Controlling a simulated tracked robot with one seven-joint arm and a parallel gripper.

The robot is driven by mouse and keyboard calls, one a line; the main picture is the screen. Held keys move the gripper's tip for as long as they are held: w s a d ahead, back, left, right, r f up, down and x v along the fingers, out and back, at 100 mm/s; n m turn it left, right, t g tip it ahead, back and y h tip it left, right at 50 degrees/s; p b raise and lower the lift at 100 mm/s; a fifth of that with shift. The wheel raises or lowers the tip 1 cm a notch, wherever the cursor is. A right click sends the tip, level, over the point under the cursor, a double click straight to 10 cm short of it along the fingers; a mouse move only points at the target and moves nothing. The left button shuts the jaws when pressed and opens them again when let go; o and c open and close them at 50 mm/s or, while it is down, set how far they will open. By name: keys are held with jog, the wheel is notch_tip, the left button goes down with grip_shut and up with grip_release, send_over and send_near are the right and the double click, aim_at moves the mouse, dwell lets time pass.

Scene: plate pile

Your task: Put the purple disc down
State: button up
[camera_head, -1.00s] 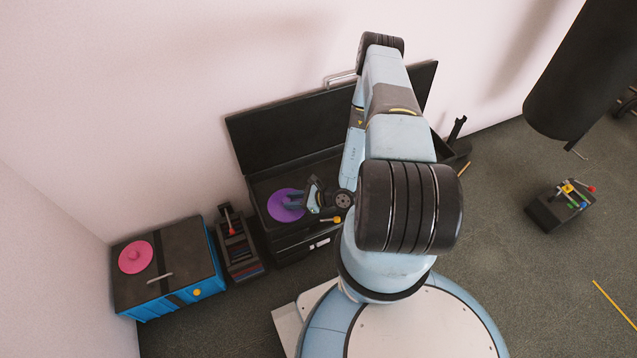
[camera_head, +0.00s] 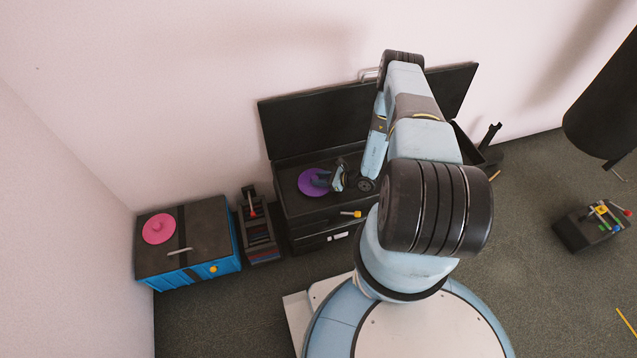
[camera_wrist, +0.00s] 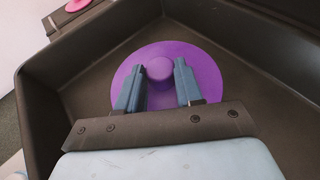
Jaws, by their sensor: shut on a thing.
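The purple disc (camera_head: 308,187) is flat and round with a raised knob in its middle. It is inside the open black chest (camera_head: 284,201), towards its left end. In the wrist view the disc (camera_wrist: 208,72) looks level and close to the chest's floor; I cannot tell whether it touches it. My gripper (camera_wrist: 160,72) is shut on the disc's knob, one blue finger on each side. In the head view my gripper (camera_head: 322,180) reaches into the chest from the right. The arm hides the chest's right part.
The chest's black lid (camera_head: 320,125) stands open against the wall. A blue cabinet (camera_head: 225,252) with a pink disc (camera_head: 158,229) on its dark top is at left. A narrow dark rack (camera_head: 260,250) stands between. A small black box (camera_head: 580,236) sits on the floor at right.

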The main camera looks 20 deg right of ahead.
jog(key=shift+f, duration=1.05)
jog(key=o, duration=1.1)
